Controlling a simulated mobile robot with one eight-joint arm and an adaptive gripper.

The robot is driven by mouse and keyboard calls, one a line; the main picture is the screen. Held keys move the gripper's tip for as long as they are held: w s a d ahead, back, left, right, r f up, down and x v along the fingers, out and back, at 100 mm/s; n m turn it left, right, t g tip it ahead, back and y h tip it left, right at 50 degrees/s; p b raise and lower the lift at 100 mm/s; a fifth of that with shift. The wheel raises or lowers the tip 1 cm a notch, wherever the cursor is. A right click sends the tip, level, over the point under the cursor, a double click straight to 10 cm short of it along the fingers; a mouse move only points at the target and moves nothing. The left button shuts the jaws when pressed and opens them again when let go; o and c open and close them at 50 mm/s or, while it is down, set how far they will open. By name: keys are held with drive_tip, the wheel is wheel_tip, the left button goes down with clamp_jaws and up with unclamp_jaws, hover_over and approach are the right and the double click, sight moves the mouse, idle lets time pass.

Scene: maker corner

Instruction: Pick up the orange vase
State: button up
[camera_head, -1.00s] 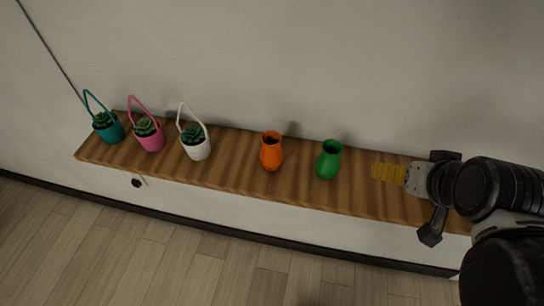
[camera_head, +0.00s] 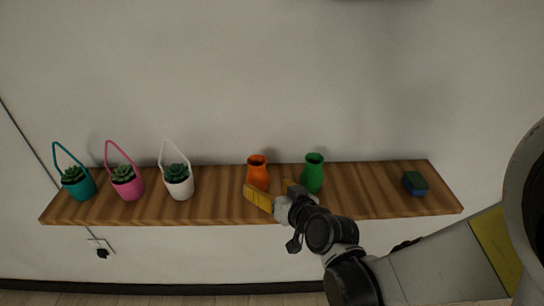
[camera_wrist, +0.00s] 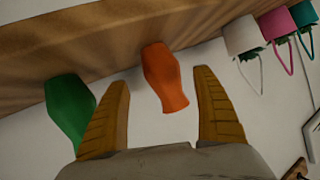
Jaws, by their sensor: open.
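The orange vase (camera_head: 257,172) stands upright on the wooden shelf (camera_head: 370,200), near its middle. My gripper (camera_head: 268,193) is open in front of the shelf, and one yellow finger overlaps the lower part of the vase in the head view. In the wrist view the orange vase (camera_wrist: 164,78) shows between the two open yellow fingers (camera_wrist: 163,105), apart from both of them. The wrist picture is turned over, with the shelf at the top. The green vase (camera_head: 313,172) stands just right of the orange one; it also shows in the wrist view (camera_wrist: 68,108), beside the left finger.
Three potted succulents with looped handles, teal (camera_head: 79,187), pink (camera_head: 127,187) and white (camera_head: 178,184), stand at the shelf's left. A small dark blue-green block (camera_head: 415,184) lies at its right end. The wall is close behind. The shelf between green vase and block is clear.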

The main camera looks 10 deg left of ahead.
sight(262, 183)
drive_tip(key=b+x, duration=0.2)
drive_tip(key=x, duration=0.5)
drive_tip(key=shift+s+r, duration=0.1)
drive_tip(key=shift+r, duration=0.1)
drive_tip(key=shift+c, duration=1.3)
drive_tip(key=c, duration=1)
